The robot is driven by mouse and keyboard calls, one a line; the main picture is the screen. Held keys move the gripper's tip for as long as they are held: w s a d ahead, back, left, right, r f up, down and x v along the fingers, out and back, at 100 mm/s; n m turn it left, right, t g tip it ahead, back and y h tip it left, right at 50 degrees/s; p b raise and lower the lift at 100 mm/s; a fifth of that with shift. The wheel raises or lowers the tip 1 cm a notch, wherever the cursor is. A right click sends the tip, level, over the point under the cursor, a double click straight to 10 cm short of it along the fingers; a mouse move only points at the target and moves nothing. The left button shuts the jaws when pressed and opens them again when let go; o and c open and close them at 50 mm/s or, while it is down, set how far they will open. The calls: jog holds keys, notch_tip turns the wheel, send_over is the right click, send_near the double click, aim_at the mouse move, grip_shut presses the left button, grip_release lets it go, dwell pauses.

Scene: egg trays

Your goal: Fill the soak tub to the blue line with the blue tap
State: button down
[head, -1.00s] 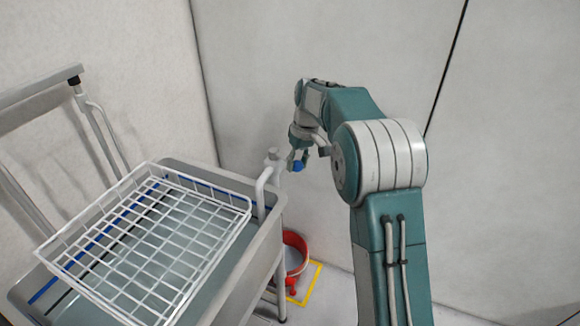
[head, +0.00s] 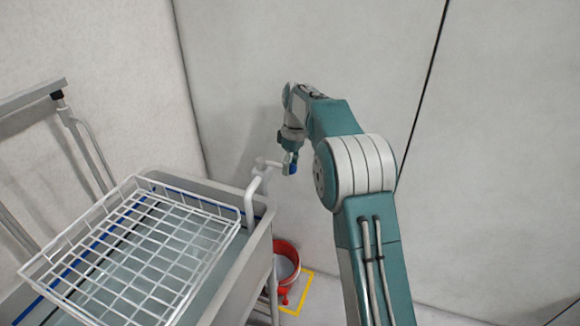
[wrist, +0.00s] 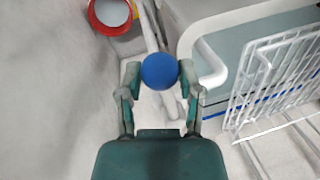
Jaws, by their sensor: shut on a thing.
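The blue tap knob (wrist: 160,71) is round and sits between the two fingertips of my gripper (wrist: 160,76), which is shut on it. In the head view my gripper (head: 291,150) is at the tap (head: 262,166), with the blue knob (head: 292,168) partly hidden by the fingers. The white curved spout (head: 249,198) reaches over the rim of the grey soak tub (head: 232,275). A blue line (head: 185,195) runs along the tub's inner wall. The tub's inside looks pale grey-green below it; I cannot tell the water level. No stream is visible at the spout.
A white wire basket (head: 72,235) rests over the tub. A red bucket (head: 286,262) stands on the floor by a yellow marking (head: 300,292), beside the tub's stand. A grey rail frame (head: 35,96) is at the left. Plain walls stand close behind the tap.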

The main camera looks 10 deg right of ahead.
jog(key=shift+c, duration=1.3)
grip_release()
jog(key=shift+w+f, duration=0.1)
jog(key=shift+w, duration=0.05)
jog(key=shift+r, duration=0.2)
notch_tip(320, 180, up, 11)
jog(key=w+d, duration=0.1)
jog(key=shift+w+d+r, duration=0.2)
jog(key=shift+w+d, duration=0.1)
jog(key=shift+w, duration=0.1)
